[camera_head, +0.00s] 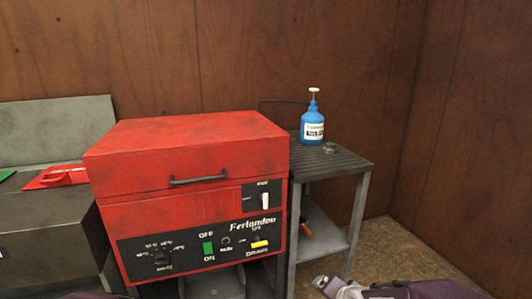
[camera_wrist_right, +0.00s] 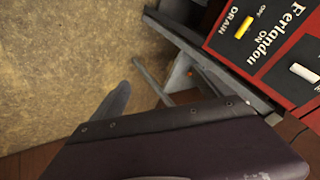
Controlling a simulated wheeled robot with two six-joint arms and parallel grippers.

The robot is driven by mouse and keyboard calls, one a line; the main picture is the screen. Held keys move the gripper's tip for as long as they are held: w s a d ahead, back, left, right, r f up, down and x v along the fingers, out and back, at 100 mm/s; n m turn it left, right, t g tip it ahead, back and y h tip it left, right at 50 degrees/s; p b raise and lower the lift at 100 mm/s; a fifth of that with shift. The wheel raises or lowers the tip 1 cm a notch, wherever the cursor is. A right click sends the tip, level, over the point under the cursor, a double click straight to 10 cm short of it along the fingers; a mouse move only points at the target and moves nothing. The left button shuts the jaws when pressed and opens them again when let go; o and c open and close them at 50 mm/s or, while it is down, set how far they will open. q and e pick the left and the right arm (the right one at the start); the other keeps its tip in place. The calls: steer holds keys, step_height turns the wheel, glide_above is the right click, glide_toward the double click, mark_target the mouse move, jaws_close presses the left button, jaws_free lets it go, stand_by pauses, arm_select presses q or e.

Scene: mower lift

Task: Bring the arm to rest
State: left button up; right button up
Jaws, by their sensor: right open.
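My right arm (camera_head: 415,289) shows as a purple link low at the right of the head view. Its gripper (camera_head: 332,285) is at the bottom edge, in front of the small side table, partly cut off.
A red machine (camera_head: 188,160) with a closed lid and front controls stands left of a metal side table (camera_head: 345,161). A blue pump bottle (camera_head: 312,124) stands on the table. A grey bench (camera_head: 45,235) is at far left. Floor (camera_head: 400,245) is clear at right.

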steer(key=s+f+n+g, duration=0.4)
steer(key=s, duration=0.4)
steer(key=s+f+n+g, duration=0.3)
steer(key=s+n, duration=0.1)
steer(key=s, duration=0.4)
step_height(320, 180, up, 32)
steer(key=p, duration=3.1)
steer(key=shift+w+f, duration=0.15)
steer(key=shift+f, duration=0.1)
